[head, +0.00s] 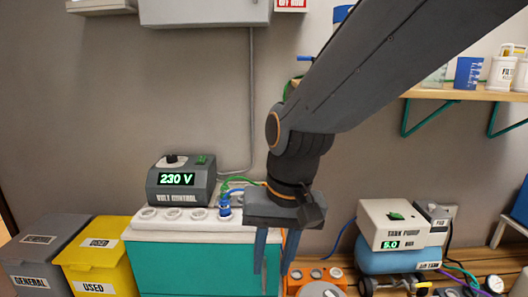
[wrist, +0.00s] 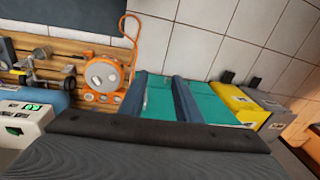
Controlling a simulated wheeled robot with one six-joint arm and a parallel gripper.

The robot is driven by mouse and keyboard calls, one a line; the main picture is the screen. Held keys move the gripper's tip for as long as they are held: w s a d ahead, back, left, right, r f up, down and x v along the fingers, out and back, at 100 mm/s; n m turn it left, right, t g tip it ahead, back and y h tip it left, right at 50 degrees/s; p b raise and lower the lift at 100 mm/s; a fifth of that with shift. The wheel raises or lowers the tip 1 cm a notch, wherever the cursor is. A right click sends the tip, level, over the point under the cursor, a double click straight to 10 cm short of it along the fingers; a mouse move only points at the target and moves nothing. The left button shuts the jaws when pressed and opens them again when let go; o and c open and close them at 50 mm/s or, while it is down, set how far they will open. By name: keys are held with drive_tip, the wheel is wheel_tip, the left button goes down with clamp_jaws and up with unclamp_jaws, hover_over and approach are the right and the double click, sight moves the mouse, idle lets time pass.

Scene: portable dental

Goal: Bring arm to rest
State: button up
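My arm (head: 385,65) reaches in from the upper right of the head view and bends down at a joint. My gripper (head: 273,268) points downward in front of the teal cabinet (head: 185,265), near its right end. Its two blue-grey fingers are apart with nothing seen between them. In the wrist view my gripper (wrist: 160,77) is also open and empty, with teal cabinet surface showing between the fingers.
A volt control box (head: 180,182) reading 230 V stands on the cabinet beside a socket strip (head: 172,215). A tank pump (head: 398,222), an orange cable reel (wrist: 103,76), bins (head: 95,255) and a shelf (head: 440,94) surround the arm.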

drive_tip(key=s+a+n, duration=0.3)
drive_tip(key=s+n, duration=0.2)
drive_tip(key=s, duration=0.6)
drive_tip(key=d+r+m+p, duration=0.3)
drive_tip(key=d+r+p, duration=0.7)
drive_tip(key=r+p, duration=0.4)
drive_tip(key=d+r+m+h+p, duration=0.1)
drive_tip(key=d+r+p, duration=0.9)
drive_tip(key=p, duration=1.3)
wheel_tip(320, 180, up, 4)
drive_tip(key=shift+s+d+f+m+g, duration=0.1)
drive_tip(key=shift+s+d+m+g, duration=0.2)
drive_tip(key=shift+m, duration=0.6)
drive_tip(key=shift+w, duration=0.1)
